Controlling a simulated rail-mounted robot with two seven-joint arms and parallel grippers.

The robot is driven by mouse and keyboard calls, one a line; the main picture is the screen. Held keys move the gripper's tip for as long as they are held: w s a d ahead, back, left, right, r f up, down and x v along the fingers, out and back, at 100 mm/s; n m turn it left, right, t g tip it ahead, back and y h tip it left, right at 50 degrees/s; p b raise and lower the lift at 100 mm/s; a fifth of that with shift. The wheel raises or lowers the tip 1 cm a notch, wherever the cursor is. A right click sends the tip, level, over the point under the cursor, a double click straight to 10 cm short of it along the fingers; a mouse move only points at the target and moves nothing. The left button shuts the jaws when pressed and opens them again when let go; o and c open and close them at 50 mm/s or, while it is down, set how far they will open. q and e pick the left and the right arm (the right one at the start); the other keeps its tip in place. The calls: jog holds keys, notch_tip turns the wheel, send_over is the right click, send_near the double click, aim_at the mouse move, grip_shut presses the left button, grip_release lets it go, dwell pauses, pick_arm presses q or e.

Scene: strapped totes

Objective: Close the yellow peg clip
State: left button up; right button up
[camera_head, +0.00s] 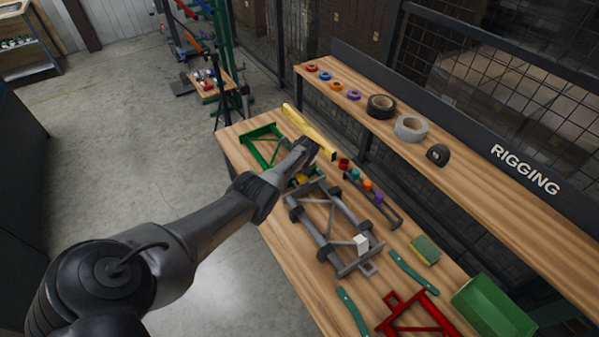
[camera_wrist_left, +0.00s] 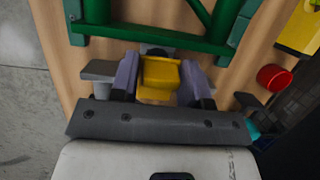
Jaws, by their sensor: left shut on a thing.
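The yellow peg clip (camera_wrist_left: 160,78) is between the two fingers of my left gripper (camera_wrist_left: 162,90) in the left wrist view. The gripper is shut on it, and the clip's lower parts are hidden. In the head view a small part of the yellow clip (camera_head: 302,179) shows below my left gripper (camera_head: 300,170), between the green frame (camera_head: 262,145) and the grey frame (camera_head: 322,225). In the wrist view the green frame (camera_wrist_left: 150,38) lies just beyond the clip. My right gripper is not in view.
A yellow bar (camera_head: 308,131) lies along the bench's far side, near a rack of coloured pegs (camera_head: 368,186). A red frame (camera_head: 420,315), a green bin (camera_head: 494,308), a sponge (camera_head: 425,250) and teal-handled tools (camera_head: 413,273) lie nearer. A shelf (camera_head: 465,180) with tape rolls runs behind.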

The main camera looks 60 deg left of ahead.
pick_arm(q)
jog(key=shift+a+f+h+b, duration=0.15)
jog(key=shift+f+h+b, duration=0.2)
jog(key=shift+h+b, duration=0.3)
jog(key=o, duration=0.8)
jog(key=shift+c, duration=0.2)
jog(key=shift+r, duration=0.1)
